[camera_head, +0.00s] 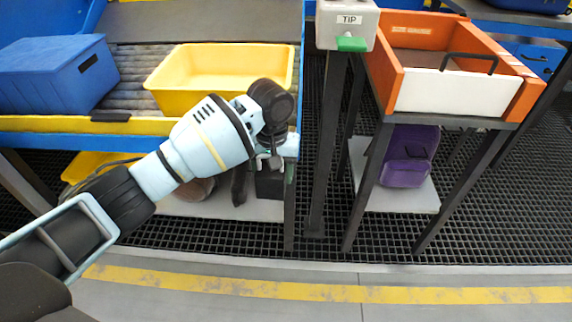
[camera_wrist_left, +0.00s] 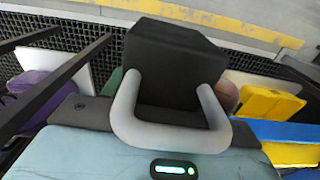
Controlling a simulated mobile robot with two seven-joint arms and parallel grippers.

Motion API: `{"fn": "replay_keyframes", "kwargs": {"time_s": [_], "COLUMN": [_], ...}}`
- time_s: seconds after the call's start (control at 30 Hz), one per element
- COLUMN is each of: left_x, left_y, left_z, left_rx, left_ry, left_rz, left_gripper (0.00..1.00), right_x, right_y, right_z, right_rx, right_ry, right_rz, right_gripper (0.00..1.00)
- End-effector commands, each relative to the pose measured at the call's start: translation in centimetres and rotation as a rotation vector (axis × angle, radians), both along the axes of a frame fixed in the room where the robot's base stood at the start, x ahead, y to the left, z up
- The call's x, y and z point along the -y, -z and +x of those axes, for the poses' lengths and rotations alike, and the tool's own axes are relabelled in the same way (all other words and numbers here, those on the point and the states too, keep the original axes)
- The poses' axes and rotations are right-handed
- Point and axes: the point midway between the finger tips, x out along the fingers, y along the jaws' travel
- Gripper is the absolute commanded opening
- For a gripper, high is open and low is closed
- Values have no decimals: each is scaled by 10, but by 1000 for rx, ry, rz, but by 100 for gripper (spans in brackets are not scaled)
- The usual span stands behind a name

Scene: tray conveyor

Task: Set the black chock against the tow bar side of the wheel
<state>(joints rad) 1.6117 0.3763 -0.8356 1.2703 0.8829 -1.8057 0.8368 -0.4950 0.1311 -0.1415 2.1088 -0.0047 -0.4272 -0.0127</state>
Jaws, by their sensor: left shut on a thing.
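My left gripper (camera_head: 272,160) reaches in from the left, at the right end of the conveyor. It is shut on a black block, taken as the black chock (camera_wrist_left: 175,52), which fills the middle of the left wrist view between the pale grey fingers (camera_wrist_left: 168,95). In the head view a dark block (camera_head: 269,185) shows just below the gripper, above or in front of the low shelf; I cannot tell whether they touch. No wheel or tow bar can be made out in either view. My right gripper is not in view.
A yellow tray (camera_head: 225,58) and a blue crate (camera_head: 58,75) sit on the conveyor. A low shelf (camera_head: 225,208) below holds a brown rounded thing (camera_head: 199,190). The grating in front is clear.

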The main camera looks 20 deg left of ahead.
Motion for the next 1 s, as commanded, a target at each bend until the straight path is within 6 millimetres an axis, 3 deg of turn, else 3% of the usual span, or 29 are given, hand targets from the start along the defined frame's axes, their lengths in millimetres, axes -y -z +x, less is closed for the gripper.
{"fn": "replay_keyframes", "kwargs": {"time_s": [0.1,0.23,0.6,0.8,1.0], "left_x": [3,4,-8,-12,-13], "left_y": [-31,-53,-84,-88,-88], "left_z": [-21,-51,-141,-164,-168], "left_rx": [8,6,3,3,3], "left_ry": [51,101,212,233,237], "left_rz": [3,2,-1,-3,-4], "left_gripper": [17,17,17,17,17], "right_x": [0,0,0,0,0], "right_y": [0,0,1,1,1], "right_z": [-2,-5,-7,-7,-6], "right_rx": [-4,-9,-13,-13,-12], "right_ry": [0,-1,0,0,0], "right_rz": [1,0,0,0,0], "right_gripper": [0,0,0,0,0]}}
